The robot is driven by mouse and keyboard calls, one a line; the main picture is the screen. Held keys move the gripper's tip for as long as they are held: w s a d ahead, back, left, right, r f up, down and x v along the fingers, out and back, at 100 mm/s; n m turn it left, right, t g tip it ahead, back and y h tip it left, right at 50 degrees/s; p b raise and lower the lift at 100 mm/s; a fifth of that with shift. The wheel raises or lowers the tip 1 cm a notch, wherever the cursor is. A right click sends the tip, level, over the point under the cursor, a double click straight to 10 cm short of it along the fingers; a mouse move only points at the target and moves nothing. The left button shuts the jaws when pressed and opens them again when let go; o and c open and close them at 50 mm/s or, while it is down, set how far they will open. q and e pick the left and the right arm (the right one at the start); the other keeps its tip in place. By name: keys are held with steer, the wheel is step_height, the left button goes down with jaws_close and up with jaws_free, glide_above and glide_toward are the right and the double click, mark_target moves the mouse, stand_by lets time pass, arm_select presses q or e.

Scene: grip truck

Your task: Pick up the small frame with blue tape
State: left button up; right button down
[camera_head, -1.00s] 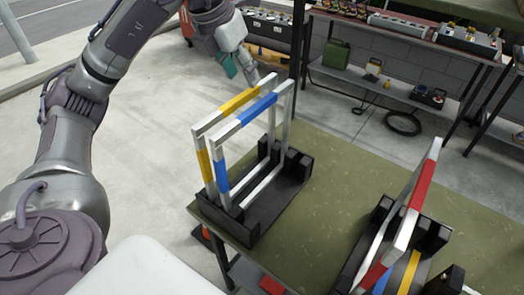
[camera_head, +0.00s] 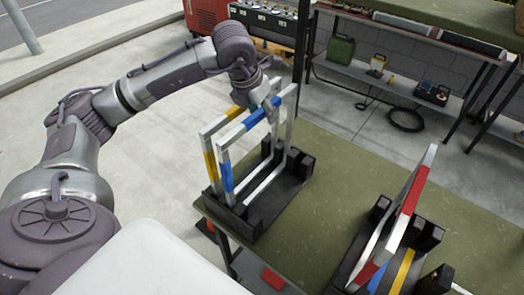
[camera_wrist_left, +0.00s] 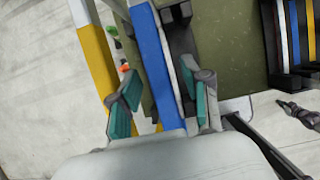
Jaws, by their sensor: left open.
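The small frame with blue tape (camera_head: 227,176) stands upright in a black holder (camera_head: 265,208) on the green table, beside a similar frame with yellow tape (camera_head: 210,165). My left gripper (camera_head: 265,108) is at the top of these frames in the head view. In the left wrist view, the open left gripper (camera_wrist_left: 160,105) has its teal-padded fingers on either side of the blue-taped bar (camera_wrist_left: 155,65). The yellow-taped bar (camera_wrist_left: 97,65) is just outside the left finger. I cannot tell whether the fingers touch the blue bar. My right gripper is not in view.
A second black holder (camera_head: 428,233) on the table (camera_head: 325,195) bears larger frames, one with red tape (camera_head: 415,190). A shelf with a green jerry can (camera_head: 338,50) stands behind. The table between the holders is clear.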

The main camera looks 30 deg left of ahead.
arm_select(q)
steer(key=shift+f, duration=0.25)
steer(key=shift+f+b, duration=0.25)
steer(key=shift+b, duration=0.25)
stand_by(0.3)
jaws_close()
stand_by(0.4)
steer(key=shift+r, duration=0.1)
